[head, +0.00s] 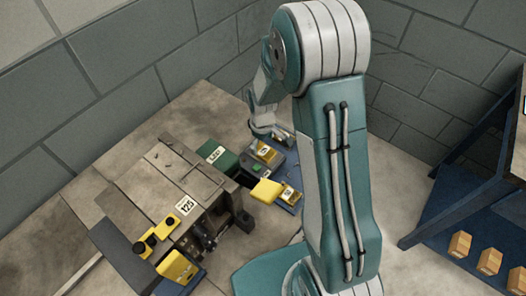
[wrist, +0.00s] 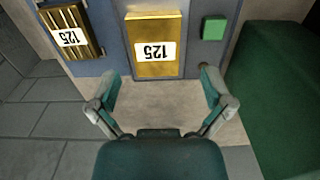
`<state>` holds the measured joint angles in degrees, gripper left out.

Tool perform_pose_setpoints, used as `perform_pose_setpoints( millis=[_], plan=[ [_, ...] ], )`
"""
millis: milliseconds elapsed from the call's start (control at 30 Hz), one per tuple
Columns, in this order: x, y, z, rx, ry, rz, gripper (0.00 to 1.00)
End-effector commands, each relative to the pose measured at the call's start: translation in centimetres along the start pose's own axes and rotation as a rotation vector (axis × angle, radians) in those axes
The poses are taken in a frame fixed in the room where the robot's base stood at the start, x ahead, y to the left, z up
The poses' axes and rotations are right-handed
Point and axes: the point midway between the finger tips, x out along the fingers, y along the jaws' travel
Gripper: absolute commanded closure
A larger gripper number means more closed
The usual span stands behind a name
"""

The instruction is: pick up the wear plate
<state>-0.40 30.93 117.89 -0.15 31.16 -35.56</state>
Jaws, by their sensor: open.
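A flat gold plate (wrist: 155,25) with a white 125 label lies on a blue-grey surface just beyond my fingertips in the wrist view; it looks like the wear plate, though nothing names it so. A ribbed gold piece (wrist: 72,20), also labelled 125, lies to its left. My gripper (wrist: 160,82) is open and empty, its fingers spread over bare pale surface short of the plate. In the head view my gripper (head: 272,132) is partly hidden by my arm, close above a gold labelled piece (head: 264,152) on the blue-grey tray (head: 285,168).
A small green block (wrist: 214,28) sits right of the plate, and a large green body (wrist: 280,95) fills the right side. In the head view, a grey mould block (head: 165,175) with yellow parts stands left of the tray. A blue shelf (head: 445,225) with small boxes stands at right.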

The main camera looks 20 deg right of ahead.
Motion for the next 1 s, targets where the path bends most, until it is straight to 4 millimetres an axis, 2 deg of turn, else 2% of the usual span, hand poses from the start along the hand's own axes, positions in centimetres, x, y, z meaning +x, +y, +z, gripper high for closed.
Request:
perform_pose_setpoints(
  millis=[100, 200, 467, 500, 700, 1000],
  plan=[
    [2.0, 0.2, 0.0, 0.002, -0.002, -0.003, 0.00],
    [3.1, 0.4, 0.1, 0.002, 0.000, -0.004, 0.00],
    [3.5, 0.3, 0.0, 0.002, 0.001, -0.001, 0.00],
    [3.5, 0.3, 0.0, 0.002, 0.001, -0.001, 0.05],
    [3.5, 0.3, 0.0, 0.002, 0.001, -0.001, 0.90],
    [3.5, 0.3, 0.0, 0.001, 0.000, -0.002, 0.90]
  ],
)
